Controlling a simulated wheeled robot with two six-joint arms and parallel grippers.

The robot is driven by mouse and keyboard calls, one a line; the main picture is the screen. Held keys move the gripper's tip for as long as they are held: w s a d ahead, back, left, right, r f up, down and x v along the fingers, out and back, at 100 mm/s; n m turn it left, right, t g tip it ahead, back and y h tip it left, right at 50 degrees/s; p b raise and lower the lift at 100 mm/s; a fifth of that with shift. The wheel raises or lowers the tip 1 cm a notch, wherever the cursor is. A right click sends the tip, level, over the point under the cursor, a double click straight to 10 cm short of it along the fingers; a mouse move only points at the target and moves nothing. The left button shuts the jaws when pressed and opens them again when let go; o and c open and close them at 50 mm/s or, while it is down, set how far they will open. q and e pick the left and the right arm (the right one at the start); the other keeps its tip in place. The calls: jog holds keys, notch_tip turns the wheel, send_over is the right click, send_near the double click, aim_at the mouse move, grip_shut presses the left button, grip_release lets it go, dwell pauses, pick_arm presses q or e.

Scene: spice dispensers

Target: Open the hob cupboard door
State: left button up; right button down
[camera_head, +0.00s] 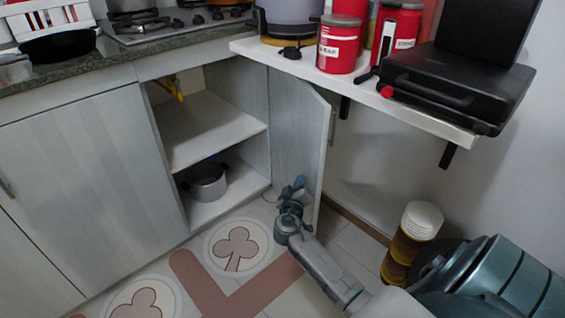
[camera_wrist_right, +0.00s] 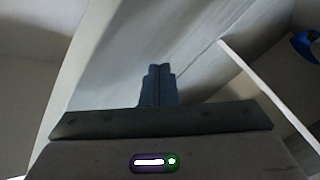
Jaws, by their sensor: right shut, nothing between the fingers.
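The hob cupboard door (camera_head: 297,135) stands wide open in the head view, swung out to the right of the cupboard opening. Its handle (camera_head: 332,126) is on the face turned to the right. My right gripper (camera_head: 297,187) is low beside the door's inner face, near its lower part. In the right wrist view the fingers (camera_wrist_right: 158,84) are together and empty, in front of the pale door panel (camera_wrist_right: 150,50). I cannot tell whether they touch it. My left gripper is not in view.
A wall shelf (camera_head: 350,85) with red canisters (camera_head: 339,45) and a black appliance (camera_head: 455,75) overhangs at right. A stack of jars (camera_head: 408,245) stands on the floor. A closed door (camera_head: 95,180) is at left.

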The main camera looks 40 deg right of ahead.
jog(key=shift+d, duration=0.15)
jog(key=shift+s+d, duration=0.3)
jog(key=shift+d, duration=0.45)
jog(key=shift+s+d, duration=0.1)
jog(key=shift+d, duration=0.25)
jog(key=shift+d, duration=0.1)
jog(key=shift+s+d, duration=0.25)
jog(key=shift+d, duration=0.9)
